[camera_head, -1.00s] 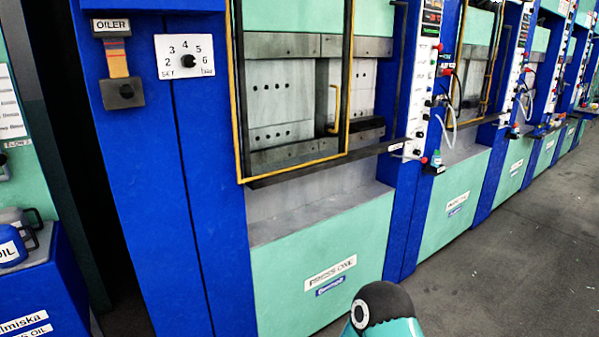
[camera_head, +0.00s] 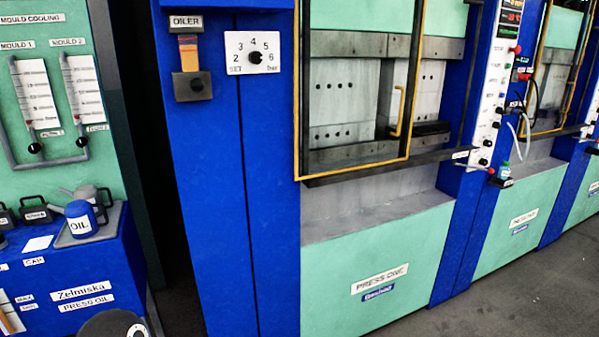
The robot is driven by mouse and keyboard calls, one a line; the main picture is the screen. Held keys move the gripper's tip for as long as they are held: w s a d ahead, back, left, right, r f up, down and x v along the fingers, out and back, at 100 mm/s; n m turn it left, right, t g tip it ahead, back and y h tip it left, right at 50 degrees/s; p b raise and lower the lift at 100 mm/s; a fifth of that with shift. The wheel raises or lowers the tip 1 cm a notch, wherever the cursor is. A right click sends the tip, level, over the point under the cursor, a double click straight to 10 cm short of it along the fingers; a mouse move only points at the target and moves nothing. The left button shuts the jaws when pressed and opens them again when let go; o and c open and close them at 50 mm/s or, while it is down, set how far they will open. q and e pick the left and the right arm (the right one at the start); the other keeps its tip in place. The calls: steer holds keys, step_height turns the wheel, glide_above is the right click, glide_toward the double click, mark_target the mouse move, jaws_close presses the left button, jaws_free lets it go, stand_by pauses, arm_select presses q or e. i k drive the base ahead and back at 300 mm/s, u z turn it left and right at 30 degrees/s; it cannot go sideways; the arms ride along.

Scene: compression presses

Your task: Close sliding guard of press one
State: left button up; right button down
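Press one (camera_head: 375,245) stands at centre right, with a green lower front marked PRESS ONE and blue posts. Its sliding guard (camera_head: 297,120) is a thin yellow frame across the press opening. The grey platens and plates with dark holes show through it. A yellow upright handle (camera_head: 398,112) is at the guard's right side. The guard's lower edge lies just above a dark rail (camera_head: 385,165); its top is cut off by the picture edge. Neither of my grippers is in view. Only a dark round part of my own arm shows at the bottom left.
A blue cabinet (camera_head: 90,265) at left carries a blue oil can (camera_head: 82,222) on a tray. A control panel (camera_head: 492,90) with knobs and hoses is right of the press. Open grey floor (camera_head: 480,312) lies at the lower right.

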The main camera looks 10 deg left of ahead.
mark_target(295, 65)
steer(key=z, duration=0.1)
steer(key=i, duration=1)
steer(key=u, duration=0.1)
